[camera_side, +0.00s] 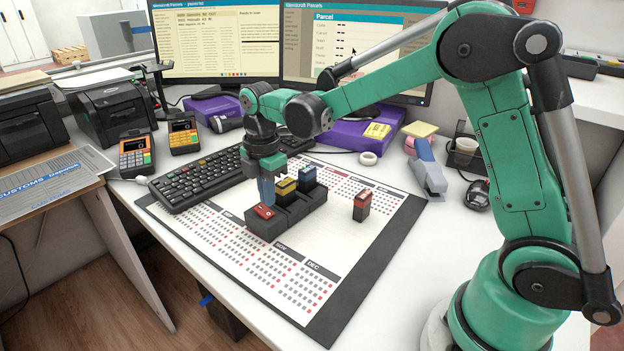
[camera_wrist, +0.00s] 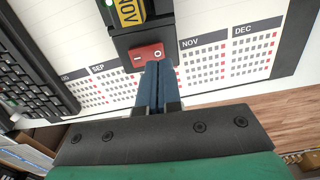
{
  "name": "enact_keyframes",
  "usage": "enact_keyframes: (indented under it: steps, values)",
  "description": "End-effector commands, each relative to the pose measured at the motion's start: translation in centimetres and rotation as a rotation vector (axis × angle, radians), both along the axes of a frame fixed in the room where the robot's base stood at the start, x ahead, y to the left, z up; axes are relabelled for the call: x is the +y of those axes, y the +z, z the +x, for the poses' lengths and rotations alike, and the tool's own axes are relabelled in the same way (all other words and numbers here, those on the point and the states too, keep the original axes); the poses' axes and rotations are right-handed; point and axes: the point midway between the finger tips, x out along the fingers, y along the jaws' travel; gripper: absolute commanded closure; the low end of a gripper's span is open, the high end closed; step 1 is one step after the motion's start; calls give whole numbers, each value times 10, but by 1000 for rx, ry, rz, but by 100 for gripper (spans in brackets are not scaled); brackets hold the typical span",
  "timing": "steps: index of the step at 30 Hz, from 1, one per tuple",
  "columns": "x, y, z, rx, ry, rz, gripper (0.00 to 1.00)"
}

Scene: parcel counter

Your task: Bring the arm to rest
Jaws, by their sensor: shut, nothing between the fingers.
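My green arm reaches over the desk from the right. My gripper (camera_side: 267,192) points down at the near end of a black holder (camera_side: 276,228) on the calendar mat (camera_side: 340,254). Part of the yellow block (camera_wrist: 130,12) shows at the top.
A keyboard (camera_side: 195,180) lies just left of my gripper. A stapler (camera_side: 428,172) and a mouse (camera_side: 477,194) are to the right. The mat's near part is clear.

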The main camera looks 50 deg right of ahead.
Motion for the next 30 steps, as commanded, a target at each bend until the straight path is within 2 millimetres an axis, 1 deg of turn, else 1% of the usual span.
enact_keyframes:
  steps: [30]
  values:
    - [0, 19, 0, 0, 0, 0, 100]
